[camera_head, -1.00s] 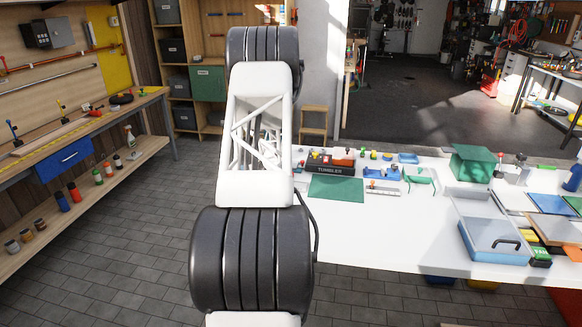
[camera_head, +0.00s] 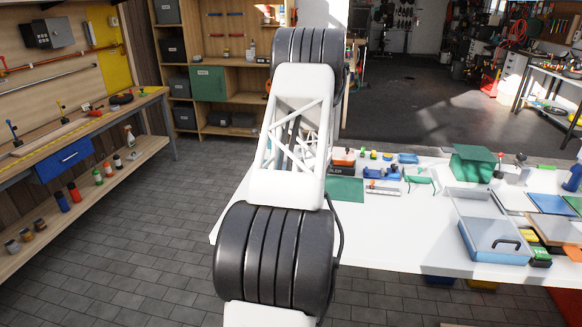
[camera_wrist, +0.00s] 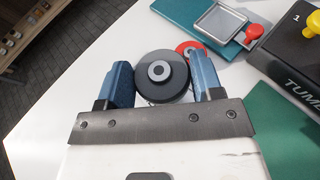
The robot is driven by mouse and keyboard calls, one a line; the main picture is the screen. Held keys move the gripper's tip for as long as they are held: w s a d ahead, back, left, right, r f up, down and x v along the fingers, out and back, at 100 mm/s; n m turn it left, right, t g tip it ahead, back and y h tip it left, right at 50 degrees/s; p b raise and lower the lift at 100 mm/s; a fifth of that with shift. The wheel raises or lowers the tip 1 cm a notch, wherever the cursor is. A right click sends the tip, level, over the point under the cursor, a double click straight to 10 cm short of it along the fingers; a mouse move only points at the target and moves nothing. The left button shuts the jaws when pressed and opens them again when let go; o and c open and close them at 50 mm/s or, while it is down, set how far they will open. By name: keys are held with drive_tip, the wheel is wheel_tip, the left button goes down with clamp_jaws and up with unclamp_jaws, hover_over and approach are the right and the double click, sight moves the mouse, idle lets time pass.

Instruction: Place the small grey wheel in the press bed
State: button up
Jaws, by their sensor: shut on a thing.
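In the wrist view, my gripper (camera_wrist: 162,84) is shut on a round dark grey wheel (camera_wrist: 148,90) with a paler hub, held between its two blue fingers. A teal base (camera_wrist: 178,12) with a square, metal-rimmed grey bed (camera_wrist: 219,20) and a red knob lies beyond the gripper, up and to the right; it looks like the press bed, but I cannot be sure. The wheel is apart from this bed. A red round part (camera_wrist: 190,48) shows partly behind the wheel. In the head view, my arm hides the gripper and the wheel.
A dark block marked TUMBLER (camera_wrist: 295,55) with a yellow knob stands right of the teal base. A green mat (camera_wrist: 285,125) lies at the right. The white tabletop (camera_wrist: 65,95) is clear at the left. In the head view, a blue tray (camera_head: 490,243) stands at the right.

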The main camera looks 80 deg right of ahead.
drive_tip(key=shift+d, duration=0.1)
drive_tip(key=shift+w+d+f, duration=0.25)
drive_tip(key=shift+w+d, duration=0.2)
drive_tip(key=shift+d, duration=2.15)
drive_tip(key=shift+w+d+f, duration=0.25)
drive_tip(key=shift+w+d, duration=0.2)
drive_tip(key=shift+d, duration=2.15)
drive_tip(key=shift+w+d+f, duration=0.25)
drive_tip(key=shift+w+d, duration=0.2)
drive_tip(key=shift+d, duration=2.15)
drive_tip(key=shift+f, duration=1.75)
drive_tip(key=shift+f, duration=0.5)
drive_tip(key=shift+a+f, duration=0.1)
drive_tip(key=shift+f, duration=0.15)
